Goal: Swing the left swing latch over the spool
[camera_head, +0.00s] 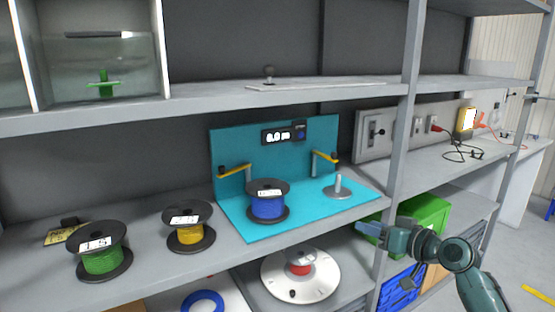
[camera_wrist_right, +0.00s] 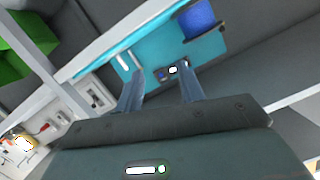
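The teal station (camera_head: 300,216) stands on the middle shelf with a blue spool (camera_head: 267,206) upright on its left part. The left swing latch (camera_head: 235,171) is a yellow arm on a post behind and left of the spool; it points out to the left, not over the spool. The right swing latch (camera_head: 325,157) is a similar yellow arm above a bare grey spindle (camera_head: 338,187). My right gripper (camera_head: 368,229) is in front of the station's right end, apart from it. In the wrist view its fingers (camera_wrist_right: 160,90) are spread and empty, with the blue spool (camera_wrist_right: 199,18) beyond. My left gripper is not in view.
Green (camera_head: 101,260) and yellow (camera_head: 190,232) spools stand left of the station. A shelf post (camera_head: 400,130) rises right of it, near my right gripper. The upper shelf (camera_head: 230,100) overhangs.

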